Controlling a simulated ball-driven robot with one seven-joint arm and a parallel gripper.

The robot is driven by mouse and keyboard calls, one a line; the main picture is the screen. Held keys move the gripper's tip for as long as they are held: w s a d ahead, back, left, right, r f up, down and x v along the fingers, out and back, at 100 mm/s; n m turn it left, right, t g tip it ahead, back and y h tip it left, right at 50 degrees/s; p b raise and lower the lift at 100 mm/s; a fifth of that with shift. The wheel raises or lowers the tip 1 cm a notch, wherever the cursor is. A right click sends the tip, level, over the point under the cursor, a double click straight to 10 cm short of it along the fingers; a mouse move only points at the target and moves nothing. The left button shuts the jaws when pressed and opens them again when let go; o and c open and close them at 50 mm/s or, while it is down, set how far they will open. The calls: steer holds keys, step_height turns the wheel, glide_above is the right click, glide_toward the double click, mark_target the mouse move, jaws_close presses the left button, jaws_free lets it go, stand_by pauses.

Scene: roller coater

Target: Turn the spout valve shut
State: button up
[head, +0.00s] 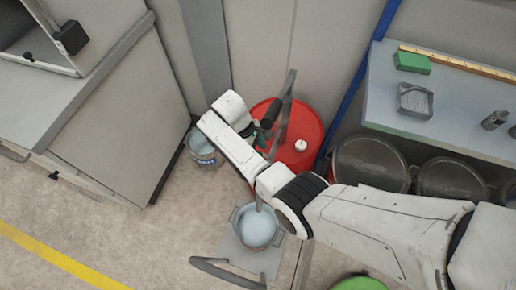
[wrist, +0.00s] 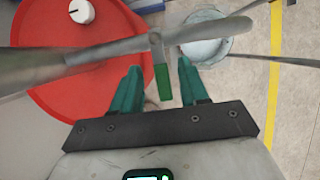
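A red drum (head: 308,122) with a white cap stands beyond my forearm; it also shows in the wrist view (wrist: 75,100). A grey bar-like pipe (wrist: 105,52) crosses above it in the wrist view. A green valve handle (wrist: 162,80) hangs from a small grey joint on this pipe. My gripper (wrist: 161,72) is open, with one green finger on each side of the handle and a visible gap to each. Whether the handle is level with the fingertips in depth, I cannot tell. In the head view my arm mostly hides the fingers and the handle.
A can (head: 203,147) is left of the drum. A grey bench (head: 450,125) with a green block (head: 411,62) and several dark pots below is at right. Floor at left is clear.

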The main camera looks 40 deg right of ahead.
steer(key=v, duration=1)
steer(key=shift+r, duration=0.4)
steer(key=shift+w+a, duration=0.1)
